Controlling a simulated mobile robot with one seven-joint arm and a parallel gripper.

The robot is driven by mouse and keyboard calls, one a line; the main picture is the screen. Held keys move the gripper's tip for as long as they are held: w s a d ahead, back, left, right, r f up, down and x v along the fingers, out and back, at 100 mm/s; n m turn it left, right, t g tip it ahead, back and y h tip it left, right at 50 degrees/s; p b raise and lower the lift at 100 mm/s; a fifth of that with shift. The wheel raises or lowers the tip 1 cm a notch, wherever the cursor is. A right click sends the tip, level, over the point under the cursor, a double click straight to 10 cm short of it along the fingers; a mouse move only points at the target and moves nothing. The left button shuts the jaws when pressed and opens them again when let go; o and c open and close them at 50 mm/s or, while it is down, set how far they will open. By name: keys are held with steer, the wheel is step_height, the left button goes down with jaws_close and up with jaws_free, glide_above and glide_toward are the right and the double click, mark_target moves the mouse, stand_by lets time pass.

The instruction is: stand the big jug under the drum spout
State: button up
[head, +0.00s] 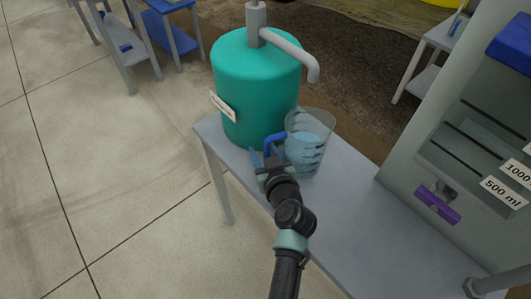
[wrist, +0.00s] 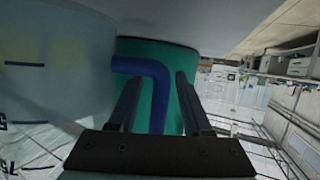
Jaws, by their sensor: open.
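The big jug (head: 310,145) is clear, with dark graduation marks and a blue handle (head: 274,140). It stands upright on the grey table beside the teal drum (head: 250,95). The drum's grey spout (head: 312,72) curves down above the jug's mouth in the head view; I cannot tell how exactly they line up. My gripper (head: 265,158) is open at the handle side of the jug. In the wrist view the handle (wrist: 157,95) shows between my two open fingers (wrist: 158,78), with the jug wall (wrist: 55,70) at left.
The grey table (head: 370,225) has bare room to the right of the jug. A grey dispenser cabinet (head: 405,165) with a purple lever (head: 437,205) and "500 ml" label stands at right. The drum carries a small label (head: 222,105). Blue-topped benches (head: 170,25) stand behind at left.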

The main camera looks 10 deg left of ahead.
steer(key=v, duration=1.2)
steer(key=shift+r, duration=0.1)
steer(key=w+d+r+m+t+h+p, duration=0.1)
steer(key=w+r+t+p, duration=0.2)
steer(key=r, duration=1.5)
steer(key=w+d+r+t+h+p, duration=0.1)
steer(key=w+r+t+p, duration=0.25)
steer(key=r, duration=1.45)
steer(key=s+d+r+m+t+h+p, duration=0.1)
steer(key=s+r+t, duration=0.2)
steer(key=r, duration=0.7)
steer(key=s+d+r+m+t+h+p, duration=0.1)
steer(key=s+r+m+t+h+p, duration=0.1)
steer(key=s+r, duration=0.4)
steer(key=s+d+r+m+t+h+p, duration=0.1)
steer(key=s+r+m+t+p, duration=0.1)
steer(key=r, duration=1.3)
steer(key=shift+s+r+t+h, duration=0.2)
steer(key=shift+s+t+h, duration=0.2)
steer(key=shift+s+t, duration=0.65)
steer(key=shift+s+f, duration=0.1)
steer(key=shift+s, duration=0.05)
